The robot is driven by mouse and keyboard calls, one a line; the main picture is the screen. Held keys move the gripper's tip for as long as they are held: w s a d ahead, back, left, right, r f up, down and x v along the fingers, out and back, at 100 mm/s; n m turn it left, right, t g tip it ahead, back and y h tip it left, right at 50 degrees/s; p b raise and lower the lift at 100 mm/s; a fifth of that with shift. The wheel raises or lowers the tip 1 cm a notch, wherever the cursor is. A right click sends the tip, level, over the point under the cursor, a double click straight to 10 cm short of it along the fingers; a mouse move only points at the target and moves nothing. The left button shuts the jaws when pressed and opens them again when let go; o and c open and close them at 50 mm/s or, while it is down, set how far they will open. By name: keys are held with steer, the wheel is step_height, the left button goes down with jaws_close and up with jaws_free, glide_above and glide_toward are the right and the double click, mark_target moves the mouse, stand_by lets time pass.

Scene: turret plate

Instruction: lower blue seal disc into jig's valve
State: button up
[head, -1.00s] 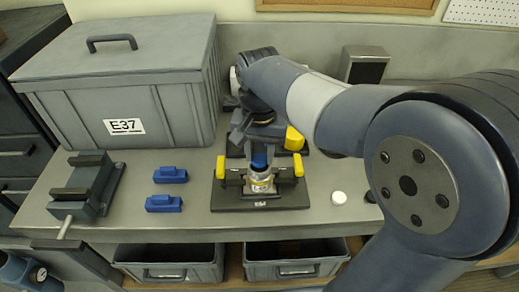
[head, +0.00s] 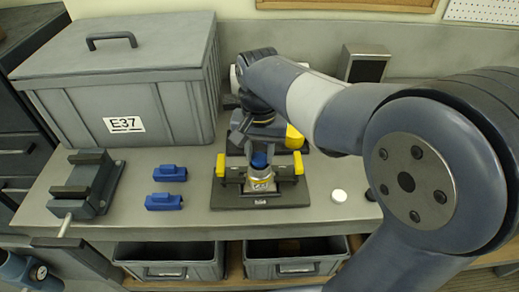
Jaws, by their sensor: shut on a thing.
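The jig is a dark base plate (head: 228,197) with a yellow clamp (head: 299,164) at each side. The metallic valve (head: 262,185) stands upright between the clamps. A small blue piece, seemingly the seal disc (head: 260,160), shows directly above the valve's top, at my gripper (head: 253,150). My gripper is shut on it, coming from above and behind. The fingertips are small and partly hidden by the wrist and the disc. I cannot tell whether the disc touches the valve or is inside its rim.
Two blue blocks (head: 170,173) and a grey vise (head: 85,187) are left of the jig. A large grey crate (head: 160,110) stands behind them. A white round cap (head: 338,196) and a dark round piece (head: 370,195) lie to the right. Open bins (head: 167,272) sit below the bench.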

steer(key=shift+f, duration=0.3)
stand_by(0.5)
steer(key=o, duration=1)
step_height(320, 180, up, 11)
steer(key=shift+f, duration=0.1)
